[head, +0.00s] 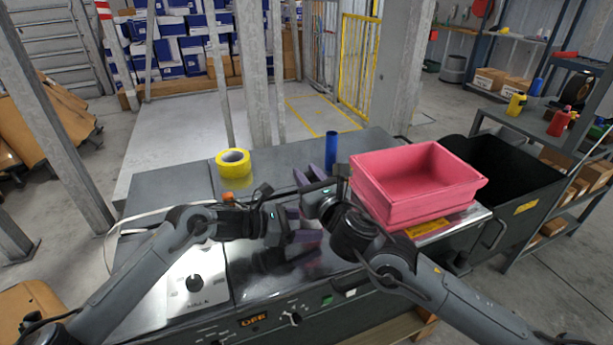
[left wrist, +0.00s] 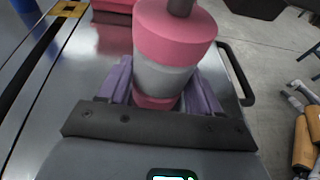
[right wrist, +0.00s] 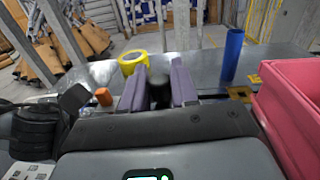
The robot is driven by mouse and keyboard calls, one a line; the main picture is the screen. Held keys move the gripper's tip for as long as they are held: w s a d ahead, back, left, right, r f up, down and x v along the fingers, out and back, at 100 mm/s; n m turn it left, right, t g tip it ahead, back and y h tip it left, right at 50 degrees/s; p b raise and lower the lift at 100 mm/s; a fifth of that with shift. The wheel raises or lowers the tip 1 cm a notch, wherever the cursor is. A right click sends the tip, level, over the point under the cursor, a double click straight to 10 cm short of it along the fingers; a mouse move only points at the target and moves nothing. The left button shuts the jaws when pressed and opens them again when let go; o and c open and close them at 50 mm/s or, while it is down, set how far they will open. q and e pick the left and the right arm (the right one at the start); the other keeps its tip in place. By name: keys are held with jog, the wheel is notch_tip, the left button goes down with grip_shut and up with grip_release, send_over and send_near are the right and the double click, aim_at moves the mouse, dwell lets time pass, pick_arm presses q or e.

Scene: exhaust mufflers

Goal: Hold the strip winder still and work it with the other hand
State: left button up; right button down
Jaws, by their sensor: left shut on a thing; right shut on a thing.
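The strip winder (left wrist: 168,75) is a pink and grey cylinder with a dark stem on top, seen large in the left wrist view. My left gripper (left wrist: 158,90) is shut on its body, one purple finger on each side. In the head view the left gripper (head: 310,226) is low over the bench and mostly hides the winder. My right gripper (head: 309,176) is just beyond it, with purple fingers pointing away. In the right wrist view the right gripper (right wrist: 158,88) is shut on a dark knob (right wrist: 160,92). How the knob joins the winder is hidden.
A pink bin (head: 415,180) stands right of my grippers, with a black bin (head: 510,165) beyond. A blue cylinder (head: 331,152) stands behind. A yellow tape roll (head: 233,162) and a small orange object (head: 228,197) are to the left. The bench's back right is clear.

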jog(key=m+h, duration=0.1)
jog(key=m+t+h, duration=0.1)
jog(key=h, duration=0.1)
jog(key=m+h, duration=0.1)
jog(key=h, duration=0.1)
jog(key=shift+d+r, duration=0.1)
jog(key=shift+d, duration=0.25)
jog(key=m+g+h, duration=0.1)
jog(key=m+h, duration=0.2)
jog(key=h, duration=0.1)
jog(key=d+m+g+h, duration=0.1)
jog(key=m+h, duration=0.2)
jog(key=h, duration=0.2)
jog(key=d+m+g+h, duration=0.1)
jog(key=m+h, duration=0.2)
jog(key=h, duration=0.1)
jog(key=shift+s+d, duration=0.1)
jog(key=shift+s, duration=0.3)
jog(key=shift+f+m+h, duration=0.2)
jog(key=shift+m+h, duration=0.1)
jog(key=shift+m, duration=0.1)
jog(key=c, duration=1)
grip_release()
jog(key=shift+d, duration=0.1)
jog(key=shift+s, duration=0.1)
jog(key=shift+v, duration=3.75)
